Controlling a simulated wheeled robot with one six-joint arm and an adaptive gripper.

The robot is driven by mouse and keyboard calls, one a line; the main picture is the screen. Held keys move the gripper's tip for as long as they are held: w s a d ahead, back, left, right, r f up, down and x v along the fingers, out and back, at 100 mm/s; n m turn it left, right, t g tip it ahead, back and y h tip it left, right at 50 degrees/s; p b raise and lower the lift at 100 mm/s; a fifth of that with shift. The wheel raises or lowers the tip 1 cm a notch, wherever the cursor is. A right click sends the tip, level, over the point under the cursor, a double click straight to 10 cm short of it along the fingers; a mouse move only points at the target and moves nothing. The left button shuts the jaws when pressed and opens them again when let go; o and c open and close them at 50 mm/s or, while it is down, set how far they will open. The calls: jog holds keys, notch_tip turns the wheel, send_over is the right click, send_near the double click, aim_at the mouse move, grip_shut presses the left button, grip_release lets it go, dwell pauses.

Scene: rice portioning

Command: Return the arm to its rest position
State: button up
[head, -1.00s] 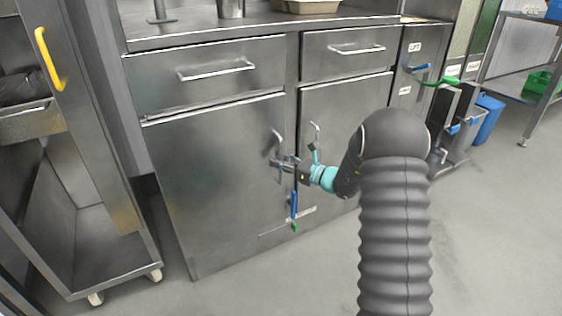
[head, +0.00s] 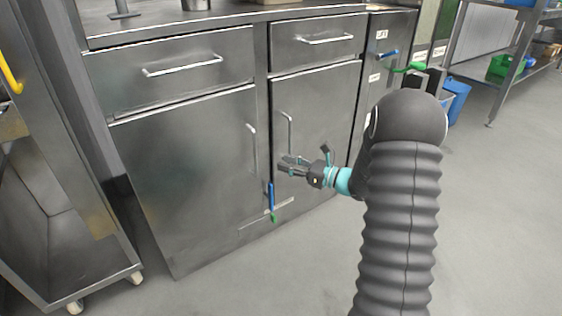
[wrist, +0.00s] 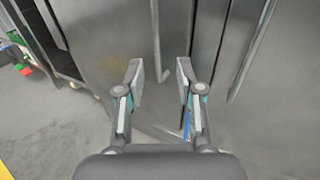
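My gripper (head: 284,166) is in front of the steel cabinet (head: 190,180), near the vertical handle of the right door (head: 289,130). In the wrist view my gripper (wrist: 158,75) shows two fingers apart with nothing between them. The vertical handle of the left door (head: 252,148) is to the left of my gripper. The doors and drawers look shut. My arm reaches in from the lower right, bent at a dark joint.
A steel rack on castors (head: 60,225) stands at the left. A blue and green tool (head: 271,200) hangs low at the cabinet front. A blue bin (head: 457,100) and a shelf (head: 500,65) stand at the right. The grey floor (head: 480,220) on the right is clear.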

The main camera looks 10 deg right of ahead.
dwell(0.3)
jog(key=s+a+f+n+g, duration=0.2)
jog(key=s+f+n+g, duration=0.2)
jog(key=s+f+g, duration=0.15)
jog(key=s+a+r+n+g+h+p, duration=0.15)
jog(key=s+n+g+h, duration=0.4)
jog(key=s+n, duration=0.7)
jog(key=s+r+n+t+h+p, duration=0.5)
jog(key=s+r+n+h, duration=0.3)
jog(key=s+r, duration=1.1)
notch_tip(320, 180, up, 3)
jog(key=shift+d+n, duration=0.45)
jog(key=shift+n, duration=0.3)
